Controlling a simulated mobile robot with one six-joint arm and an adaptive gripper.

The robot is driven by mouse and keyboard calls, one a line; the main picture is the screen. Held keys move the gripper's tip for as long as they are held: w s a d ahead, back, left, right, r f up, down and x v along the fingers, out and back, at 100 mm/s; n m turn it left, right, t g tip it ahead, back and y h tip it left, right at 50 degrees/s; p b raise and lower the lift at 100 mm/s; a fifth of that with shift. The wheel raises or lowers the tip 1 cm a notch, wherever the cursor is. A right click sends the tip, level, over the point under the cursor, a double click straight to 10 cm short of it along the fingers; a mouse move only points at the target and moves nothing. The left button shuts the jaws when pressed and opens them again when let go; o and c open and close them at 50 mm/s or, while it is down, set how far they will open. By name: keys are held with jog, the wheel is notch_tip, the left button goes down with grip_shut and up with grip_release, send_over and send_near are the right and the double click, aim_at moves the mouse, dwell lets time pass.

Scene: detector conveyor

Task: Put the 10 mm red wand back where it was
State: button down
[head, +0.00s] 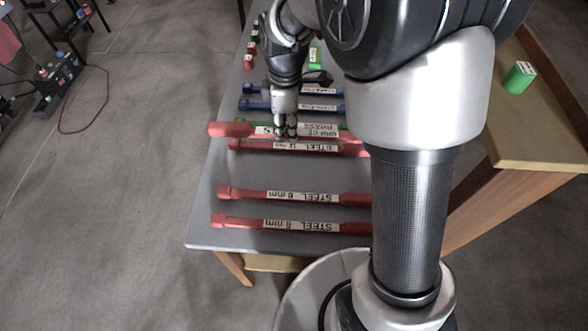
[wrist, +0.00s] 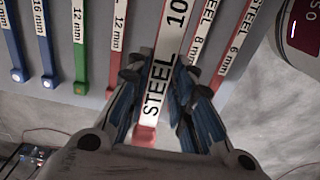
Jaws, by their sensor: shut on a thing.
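My gripper (head: 287,133) is shut on the 10 mm red wand (head: 228,130), whose label reads STEEL 10 in the wrist view (wrist: 165,75). The wand looks raised above the grey table and runs across it, its red end sticking out to the left. In the head view it covers most of a green wand (head: 243,122) and lies just beyond the red 12 mm wand (head: 245,145). Bare table (head: 290,171) shows between the 12 mm wand and the red 8 mm wand (head: 240,193). My arm hides the right ends.
A red 6 mm wand (head: 235,219) lies nearest the front edge. Two blue wands (head: 256,89) lie further back. A green block (head: 316,55) and small coloured pieces (head: 250,48) are at the far end. A wooden table (head: 535,130) with another green block (head: 519,77) stands right.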

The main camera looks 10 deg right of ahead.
aim_at(289, 172)
notch_tip(289, 172, down, 18)
jog(key=b, duration=0.5)
jog(key=shift+w+d+r, duration=0.1)
jog(key=shift+d+r, duration=0.05)
jog(key=shift+r, duration=0.05)
jog(key=shift+f, duration=0.15)
jog(key=c, duration=1.4)
grip_release()
